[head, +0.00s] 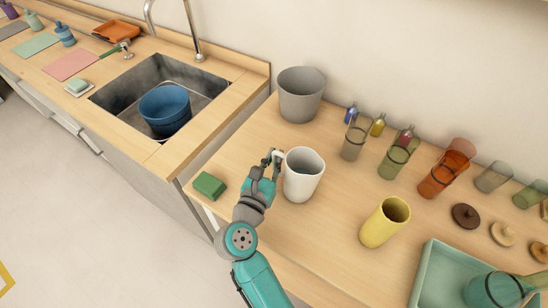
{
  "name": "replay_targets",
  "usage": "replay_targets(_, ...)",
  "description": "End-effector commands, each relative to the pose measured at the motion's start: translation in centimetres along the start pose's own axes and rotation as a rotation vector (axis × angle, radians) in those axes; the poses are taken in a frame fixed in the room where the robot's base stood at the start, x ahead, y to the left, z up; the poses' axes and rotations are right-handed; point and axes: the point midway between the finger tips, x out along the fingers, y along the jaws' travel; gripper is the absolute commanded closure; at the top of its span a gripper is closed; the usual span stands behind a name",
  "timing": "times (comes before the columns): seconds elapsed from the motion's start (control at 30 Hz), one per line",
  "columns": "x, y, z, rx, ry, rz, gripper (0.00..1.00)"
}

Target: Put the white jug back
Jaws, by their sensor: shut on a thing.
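The white jug (301,182) stands upright, or very nearly so, at the left part of the wooden counter. Its handle is on the left side. My gripper (275,160) is at the handle, left of the jug, and is shut on it. The fingers hide most of the handle. I cannot tell whether the jug's base touches the counter or is slightly above it.
A green sponge (210,186) lies left of my gripper. A grey bin (301,94) stands behind the jug; a yellow cup (385,222) is to the right. Several glass containers line the wall. A sink (200,78) holds a blue bucket (165,109). A green tray (429,275) sits front right.

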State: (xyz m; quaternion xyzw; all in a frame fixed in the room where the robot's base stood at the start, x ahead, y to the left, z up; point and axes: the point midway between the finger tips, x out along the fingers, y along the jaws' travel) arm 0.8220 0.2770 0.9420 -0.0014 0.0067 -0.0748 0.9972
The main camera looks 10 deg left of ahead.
Motion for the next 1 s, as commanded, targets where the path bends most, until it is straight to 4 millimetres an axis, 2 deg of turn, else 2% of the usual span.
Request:
replay_targets(0.37, 0.0, 0.0, -0.3, -0.001, -0.001, 0.000, 1.00)
replay_targets(0.4, 0.0, 0.0, -0.4, -0.001, 0.000, 0.000, 0.84)
replay_targets(0.5, 0.0, 0.0, -0.4, -0.001, 0.000, 0.000, 0.64)
replay_targets(0.87, 0.0, 0.0, 0.0, 0.001, -0.001, 0.000, 0.64)
replay_targets(1.0, -1.6, 0.1, -0.1, -0.002, 0.000, 0.004, 0.64)
